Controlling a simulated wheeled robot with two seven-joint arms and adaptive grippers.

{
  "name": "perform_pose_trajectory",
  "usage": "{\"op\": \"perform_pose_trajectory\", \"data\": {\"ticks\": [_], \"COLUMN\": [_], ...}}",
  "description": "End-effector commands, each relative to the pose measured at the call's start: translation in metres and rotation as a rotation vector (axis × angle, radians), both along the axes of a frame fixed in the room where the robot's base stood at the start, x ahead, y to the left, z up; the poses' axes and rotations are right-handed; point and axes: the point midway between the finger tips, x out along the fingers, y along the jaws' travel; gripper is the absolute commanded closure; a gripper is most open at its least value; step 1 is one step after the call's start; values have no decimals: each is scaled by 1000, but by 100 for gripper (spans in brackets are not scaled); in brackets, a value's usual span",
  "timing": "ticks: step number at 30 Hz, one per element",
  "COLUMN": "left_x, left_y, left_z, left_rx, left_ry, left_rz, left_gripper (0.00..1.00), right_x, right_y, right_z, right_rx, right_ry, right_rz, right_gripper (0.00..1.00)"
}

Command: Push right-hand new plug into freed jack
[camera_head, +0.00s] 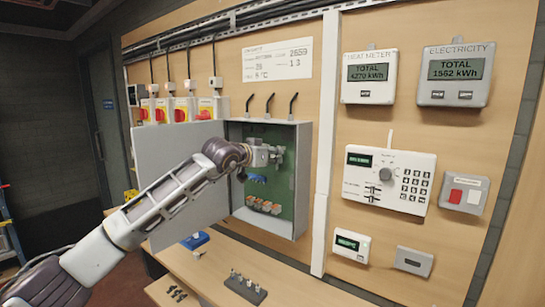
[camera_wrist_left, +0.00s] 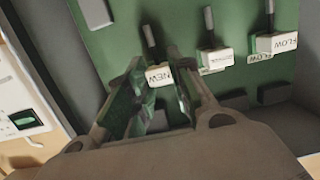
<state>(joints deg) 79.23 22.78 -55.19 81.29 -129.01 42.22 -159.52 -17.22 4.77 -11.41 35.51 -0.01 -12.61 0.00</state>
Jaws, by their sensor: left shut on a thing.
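My left gripper (camera_head: 275,154) reaches into the open grey box (camera_head: 302,185), in front of the green board (camera_head: 288,190). In the left wrist view its fingers (camera_wrist_left: 160,88) are shut on a white plug labelled NEW (camera_wrist_left: 159,77), which appears upside down with a grey lead above it. Two other white plugs, one with an unclear label (camera_wrist_left: 217,59) and one labelled FLOW (camera_wrist_left: 277,43), sit to its right in that view. The freed jack cannot be made out; the fingers hide part of the board. My right gripper is not in view.
The box door (camera_head: 180,165) stands open to the left, behind my arm. Several orange-and-white connectors (camera_head: 263,206) line the lower board, with a blue piece (camera_head: 256,178) above. A dark holder (camera_head: 245,287) with small pieces and a blue object (camera_head: 195,240) are on the bench.

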Motion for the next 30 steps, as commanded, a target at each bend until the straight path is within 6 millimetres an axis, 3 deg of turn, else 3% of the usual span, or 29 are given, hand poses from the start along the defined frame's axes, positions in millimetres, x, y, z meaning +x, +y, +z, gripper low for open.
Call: {"op": "perform_pose_trajectory", "data": {"ticks": [30], "left_x": [3], "left_y": [-2], "left_z": [0], "left_rx": [0], "left_ry": [0], "left_rz": [0], "left_gripper": [100], "right_x": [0], "right_y": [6], "right_z": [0], "right_rx": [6], "right_ry": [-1], "right_rz": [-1], "right_gripper": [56]}}
